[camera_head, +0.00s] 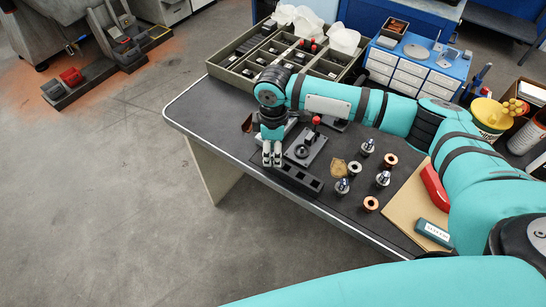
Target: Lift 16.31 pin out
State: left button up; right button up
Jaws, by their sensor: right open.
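My right gripper (272,161) reaches in from the right and points down at the front left of the dark bench top (205,105). Its fingers are open, at the left end of a black block with square openings (308,180). A dark fixture plate with a red-knobbed lever (305,147) lies just right of it. I cannot make out a pin marked 16.31; the gripper may hide what is under it. Silver-topped parts (342,186) and copper rings (371,203) stand further right. My left gripper is out of view.
A grey-green compartment tray (222,75) with white bags lies at the back. A blue drawer cabinet (412,70) stands behind the arm. A tan board (405,208) holds a red object (434,187) and a teal box (433,232). The bench's left end is bare.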

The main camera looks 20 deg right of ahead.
jog(key=shift+f, duration=0.8)
jog(key=shift+c, duration=0.4)
grip_shut()
jog(key=shift+r, duration=0.2)
jog(key=shift+w+r, duration=0.1)
jog(key=shift+r, duration=0.15)
jog(key=r, duration=0.1)
jog(key=s+r, duration=0.1)
jog(key=shift+r+b, duration=0.3)
jog(key=shift+r, duration=0.05)
jog(key=s+r, duration=0.1)
jog(key=s, duration=1.4)
jog(key=shift+a+r+b, duration=0.2)
jog(key=shift+r+b, duration=0.05)
jog(key=shift+b, duration=0.1)
